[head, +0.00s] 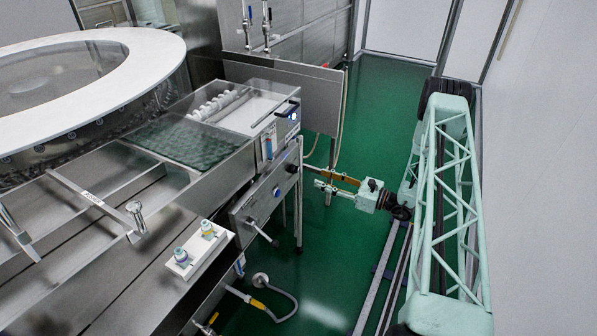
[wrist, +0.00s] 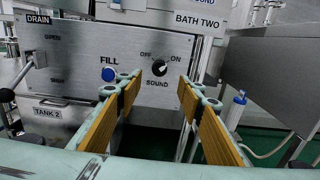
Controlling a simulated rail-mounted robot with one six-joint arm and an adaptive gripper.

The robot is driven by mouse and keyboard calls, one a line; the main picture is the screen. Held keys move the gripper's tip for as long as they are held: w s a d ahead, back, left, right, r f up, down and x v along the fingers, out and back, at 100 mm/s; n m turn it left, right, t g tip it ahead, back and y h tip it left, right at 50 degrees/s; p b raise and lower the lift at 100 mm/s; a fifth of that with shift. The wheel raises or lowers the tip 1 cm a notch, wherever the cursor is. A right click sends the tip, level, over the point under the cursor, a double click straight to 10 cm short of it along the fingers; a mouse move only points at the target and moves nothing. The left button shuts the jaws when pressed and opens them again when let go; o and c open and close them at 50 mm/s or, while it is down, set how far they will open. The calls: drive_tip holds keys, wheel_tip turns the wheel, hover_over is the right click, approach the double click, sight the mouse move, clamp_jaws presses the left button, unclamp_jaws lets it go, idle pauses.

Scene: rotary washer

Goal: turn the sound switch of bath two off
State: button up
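The sound switch (wrist: 159,68) is a round black knob on a steel panel, with OFF at its upper left and ON at its upper right. Its pointer seems to lean toward ON, but it is small. A BATH TWO label (wrist: 195,20) sits above it. In the head view the knob (head: 291,168) is at the far end of the sloping front panel. My gripper (wrist: 160,88) is open and empty, its two yellow-padded fingers either side of the knob's line of view and short of the panel. In the head view my gripper (head: 318,180) points left at the panel.
A blue FILL button (wrist: 109,74) is left of the knob. A drain lever (wrist: 14,82) juts out farther left, also seen in the head view (head: 263,233). A steel side panel (wrist: 270,85) and a blue-capped bottle-like part (wrist: 237,105) stand at the right. Green floor is open around my arm.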

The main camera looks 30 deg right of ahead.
sight(295, 170)
drive_tip(key=x, duration=1.2)
drive_tip(key=shift+w+a, duration=0.1)
drive_tip(key=shift+c, duration=0.4)
drive_tip(key=c, duration=0.8)
